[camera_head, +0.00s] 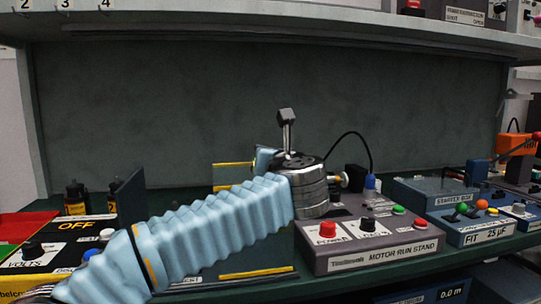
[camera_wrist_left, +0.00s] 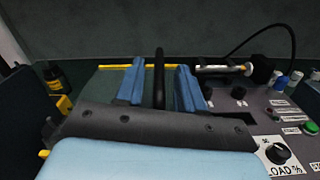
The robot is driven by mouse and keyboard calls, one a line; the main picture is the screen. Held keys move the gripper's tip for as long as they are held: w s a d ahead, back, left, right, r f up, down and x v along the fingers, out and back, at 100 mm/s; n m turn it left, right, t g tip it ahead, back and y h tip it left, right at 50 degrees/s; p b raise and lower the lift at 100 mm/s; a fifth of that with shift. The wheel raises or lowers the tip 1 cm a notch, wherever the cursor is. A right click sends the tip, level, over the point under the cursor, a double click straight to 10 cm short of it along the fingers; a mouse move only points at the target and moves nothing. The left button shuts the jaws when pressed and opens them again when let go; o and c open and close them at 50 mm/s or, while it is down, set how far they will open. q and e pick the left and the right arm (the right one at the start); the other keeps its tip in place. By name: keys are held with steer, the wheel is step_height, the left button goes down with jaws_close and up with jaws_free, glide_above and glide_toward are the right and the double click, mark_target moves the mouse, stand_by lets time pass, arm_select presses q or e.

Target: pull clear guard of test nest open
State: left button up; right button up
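My left gripper (camera_wrist_left: 158,85) is open, with one light blue finger on each side of a thin dark upright bar (camera_wrist_left: 158,65). Small gaps show between the bar and both fingers. The bar looks like the handle of the guard. A dark see-through panel with yellow edge strips, which looks like the guard of the test nest (camera_head: 240,258), stands behind and below my left arm in the head view. In that view one finger of my left gripper (camera_head: 265,158) shows beyond my wrist; the handle is hidden. My right gripper is not in view.
The motor run stand (camera_head: 370,255) is close on the right, with a metal shaft (camera_wrist_left: 220,69) beside the right finger. A box marked OFF (camera_head: 75,228) and dark bottles (camera_head: 76,195) are left. A shelf (camera_head: 300,22) hangs above the bench.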

arm_select(q)
steer(key=shift+s, duration=0.1)
steer(key=shift+s+d+f, duration=0.1)
steer(key=shift+s+d, duration=0.05)
steer(key=shift+s, duration=0.15)
steer(key=b+v, duration=0.3)
steer(key=v, duration=1)
